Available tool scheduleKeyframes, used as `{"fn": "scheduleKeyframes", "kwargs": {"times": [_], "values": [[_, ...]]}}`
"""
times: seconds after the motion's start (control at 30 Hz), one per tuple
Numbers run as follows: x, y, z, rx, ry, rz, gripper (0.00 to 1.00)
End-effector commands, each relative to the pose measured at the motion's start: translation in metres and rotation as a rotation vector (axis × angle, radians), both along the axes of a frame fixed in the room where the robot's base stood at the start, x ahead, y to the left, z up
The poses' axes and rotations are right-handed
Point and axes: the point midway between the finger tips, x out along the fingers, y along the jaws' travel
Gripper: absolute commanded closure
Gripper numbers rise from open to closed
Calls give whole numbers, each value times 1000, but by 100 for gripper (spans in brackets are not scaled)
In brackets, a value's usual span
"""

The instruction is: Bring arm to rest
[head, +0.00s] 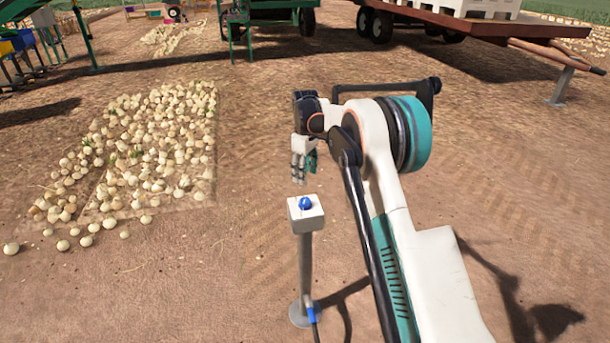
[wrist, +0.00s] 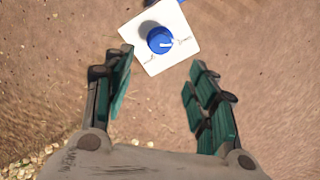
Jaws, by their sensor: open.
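My arm (head: 385,190) reaches forward and bends down at its far end in the head view. My gripper (head: 304,172) hangs over the ground, pointing down, above and just beyond a white box with a blue button. In the wrist view my gripper (wrist: 160,92) is open, with its teal-padded fingers apart and nothing between them. The white button box (wrist: 178,52) with its blue button (wrist: 160,40) lies ahead of the fingertips there. In the head view the box (head: 306,222) stands on a grey post. The fingers look apart from the button.
Onions (head: 150,150) lie spread on the ground at left. A red flatbed trailer (head: 500,25) with white crates and a tow bar stands at the back right. A green machine (head: 265,15) stands at the back. Bare soil surrounds the post.

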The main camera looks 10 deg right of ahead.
Motion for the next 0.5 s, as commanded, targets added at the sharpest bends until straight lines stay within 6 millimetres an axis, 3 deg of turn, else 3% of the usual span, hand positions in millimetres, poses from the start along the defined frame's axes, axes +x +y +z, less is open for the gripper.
{"fn": "scheduleKeyframes", "kwargs": {"times": [0.27,0.5], "values": [[-4,0,9,0,-8,-10,48],[-36,0,71,3,-73,-93,48]]}}
